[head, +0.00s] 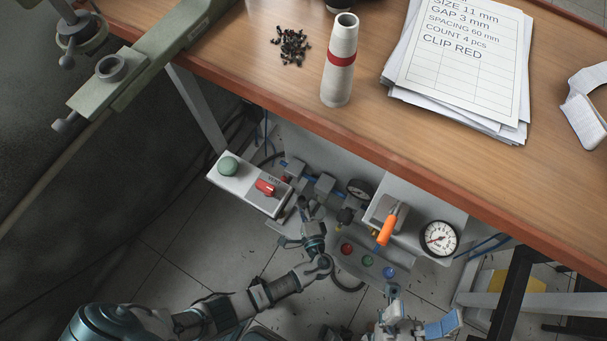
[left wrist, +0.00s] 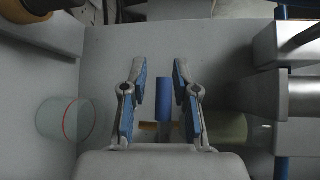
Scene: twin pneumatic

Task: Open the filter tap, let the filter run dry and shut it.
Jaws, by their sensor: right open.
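In the left wrist view, my left gripper (left wrist: 160,82) is open, with a blue-padded finger on each side. A blue cylinder (left wrist: 164,98) shows between the fingers, with a small brass-coloured piece (left wrist: 150,126) near its lower end. I cannot tell whether either finger touches it. A clear bowl with a red ring (left wrist: 65,120) is at the left, and a greenish bowl (left wrist: 228,130) is at the right, partly hidden. In the head view, my left gripper (head: 311,212) is under the grey pneumatic units (head: 322,185). My right gripper (head: 418,318) is open and empty at the bottom.
A box with a green button (head: 228,166) and red switch (head: 265,187) is left of the units. An orange lever (head: 387,228) and large gauge (head: 439,238) are to the right.

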